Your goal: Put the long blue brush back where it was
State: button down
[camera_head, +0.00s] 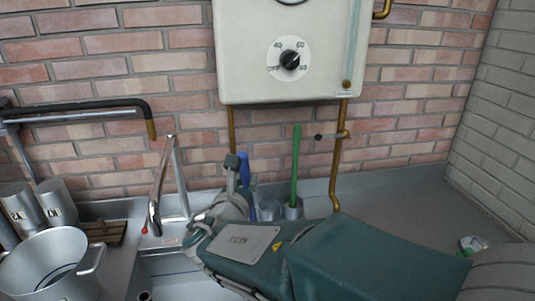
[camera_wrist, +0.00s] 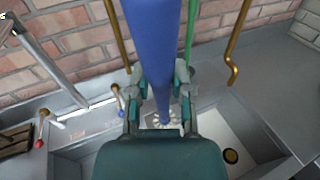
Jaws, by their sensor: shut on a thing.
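The long blue brush (camera_head: 245,172) is upright in my gripper (camera_head: 236,185), in front of the brick wall. In the wrist view the blue handle (camera_wrist: 160,50) runs between the fingers of my gripper (camera_wrist: 160,88), with pale bristles (camera_wrist: 166,119) at its far end. Two grey metal cups stand at the back of the counter: a left cup (camera_head: 269,207) just right of the brush, and a right cup (camera_head: 293,210). A green handle (camera_head: 296,165) stands in the right cup. I see nothing sticking out of the left cup. My arm hides the brush's lower end in the head view.
A boiler (camera_head: 330,75) hangs on the wall above, with a brass pipe (camera_head: 338,160) coming down right of the cups. A tap (camera_head: 160,185) rises left of my gripper, near a large metal pot (camera_head: 50,268). A sink (camera_wrist: 235,140) lies below. The right counter is mostly clear.

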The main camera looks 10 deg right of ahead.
jog(key=w+d+f+g, duration=0.1)
jog(key=w+d+f, duration=0.2)
jog(key=w, duration=0.8)
jog(key=w+d+f+g+y, duration=0.1)
jog(key=w+d+f, duration=0.2)
jog(key=w, duration=0.9)
jog(key=shift+d+f+g, duration=0.15)
jog(key=shift+d+g, duration=0.25)
jog(key=shift+d, duration=1.45)
jog(key=shift+w+f, duration=0.1)
jog(key=c, duration=0.5)
grip_release()
jog(key=shift+c, duration=0.2)
